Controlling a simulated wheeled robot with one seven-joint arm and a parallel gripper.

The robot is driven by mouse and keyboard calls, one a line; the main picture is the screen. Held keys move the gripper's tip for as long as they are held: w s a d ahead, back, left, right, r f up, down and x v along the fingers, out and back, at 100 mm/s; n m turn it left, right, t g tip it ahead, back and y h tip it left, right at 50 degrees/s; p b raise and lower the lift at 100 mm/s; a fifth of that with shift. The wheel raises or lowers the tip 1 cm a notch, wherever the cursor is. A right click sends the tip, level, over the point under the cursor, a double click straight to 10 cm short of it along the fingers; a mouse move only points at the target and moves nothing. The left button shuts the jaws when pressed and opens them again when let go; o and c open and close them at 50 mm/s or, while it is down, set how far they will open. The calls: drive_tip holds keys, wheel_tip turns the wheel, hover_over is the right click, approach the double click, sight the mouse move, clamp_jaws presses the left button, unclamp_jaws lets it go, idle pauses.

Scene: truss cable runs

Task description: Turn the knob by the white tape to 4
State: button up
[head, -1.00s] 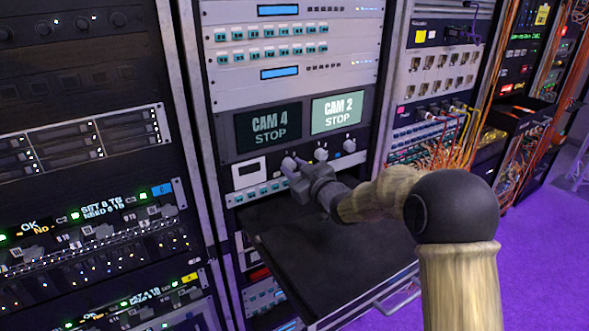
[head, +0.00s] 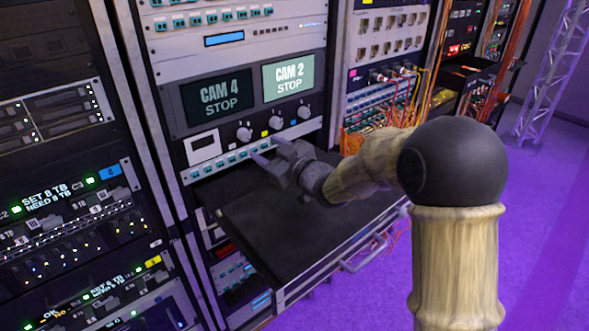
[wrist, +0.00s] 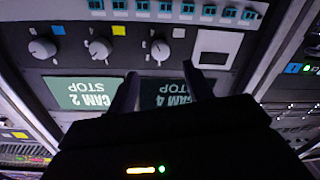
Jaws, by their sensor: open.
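The knob by the white tape (wrist: 178,33) is the leftmost of three in the head view (head: 244,132), under the CAM 4 STOP screen (head: 219,97). In the upside-down wrist view this knob (wrist: 160,48) is the rightmost, beside the dark screen. Its pointer is too small to read. My gripper (head: 266,152) is open and empty, in front of and slightly below the knob row. In the wrist view its two fingers (wrist: 160,72) stand apart on either side of the knob's line, not touching it.
The middle knob (head: 276,122) has yellow tape (head: 265,133), and the right knob (head: 304,111) has blue tape. A lit CAM 2 STOP screen (head: 289,78) is above. A black pulled-out shelf (head: 300,225) lies below my arm. A button strip (head: 230,160) runs under the knobs.

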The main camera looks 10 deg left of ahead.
drive_tip(key=b+v, duration=0.1)
drive_tip(key=v, duration=0.8)
drive_tip(key=shift+s+d, duration=0.2)
